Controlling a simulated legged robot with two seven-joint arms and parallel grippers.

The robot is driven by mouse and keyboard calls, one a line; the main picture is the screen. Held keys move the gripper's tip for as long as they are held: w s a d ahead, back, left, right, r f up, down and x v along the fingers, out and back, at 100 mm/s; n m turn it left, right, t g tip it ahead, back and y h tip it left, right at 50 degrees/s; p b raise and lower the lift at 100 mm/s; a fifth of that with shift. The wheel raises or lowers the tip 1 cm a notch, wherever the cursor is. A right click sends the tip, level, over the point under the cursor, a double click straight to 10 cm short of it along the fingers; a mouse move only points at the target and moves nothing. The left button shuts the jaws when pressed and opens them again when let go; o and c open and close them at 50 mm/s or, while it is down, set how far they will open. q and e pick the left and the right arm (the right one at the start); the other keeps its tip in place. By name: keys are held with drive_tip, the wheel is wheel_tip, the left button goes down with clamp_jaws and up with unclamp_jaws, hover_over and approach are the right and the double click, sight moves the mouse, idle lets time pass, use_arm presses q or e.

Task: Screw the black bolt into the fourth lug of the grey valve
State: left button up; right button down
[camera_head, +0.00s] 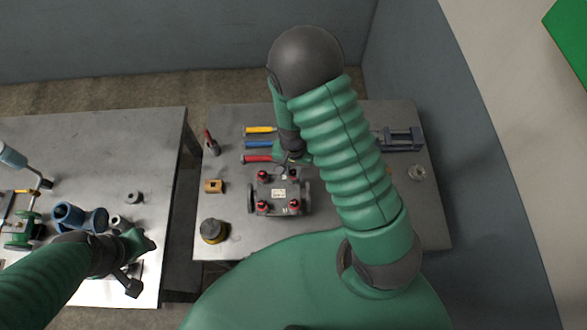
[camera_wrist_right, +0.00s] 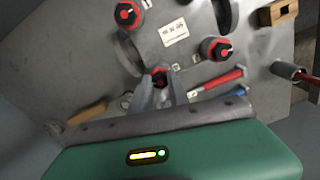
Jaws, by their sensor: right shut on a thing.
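The grey valve (camera_head: 279,193) lies on the right metal table, with a white label on its top. Red-and-black bolt heads stand at three of its corners: upper left (camera_head: 264,175), lower left (camera_head: 263,207) and lower right (camera_head: 294,205). My right gripper (camera_head: 292,160) is at the valve's upper right corner. In the right wrist view its fingers (camera_wrist_right: 162,92) are shut on the black bolt (camera_wrist_right: 159,75), which shows some red at that corner. How deep the bolt sits is hidden. My left gripper (camera_head: 143,265) is open and empty over the left table.
Yellow, blue and red-handled tools (camera_head: 258,144) lie behind the valve. A brown block (camera_head: 214,186) and a dark yellow round part (camera_head: 213,231) stand to its left. A vise (camera_head: 402,139) is at the back right. Blue fittings (camera_head: 70,215) sit on the left table.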

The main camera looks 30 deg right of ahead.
drive_tip(key=shift+w+r+m+p, duration=0.1)
drive_tip(key=shift+r+m+p, duration=0.05)
drive_tip(key=shift+m+p, duration=0.2)
drive_tip(key=m+p, duration=0.4)
drive_tip(key=m, duration=0.6)
drive_tip(key=shift+d+r+m, duration=0.1)
drive_tip(key=shift+m, duration=0.15)
drive_tip(key=m+p, duration=0.3)
drive_tip(key=m, duration=0.4)
drive_tip(key=shift+p, duration=0.35)
drive_tip(key=m+p, duration=0.2)
drive_tip(key=m, duration=0.2)
drive_tip(key=shift+m, duration=0.3)
drive_tip(key=shift+w+f+m+p, duration=0.1)
drive_tip(key=shift+f+m+p, duration=0.25)
drive_tip(key=shift+m, duration=0.25)
drive_tip(key=c, duration=1.4)
unclamp_jaws()
drive_tip(key=shift+f, duration=0.1)
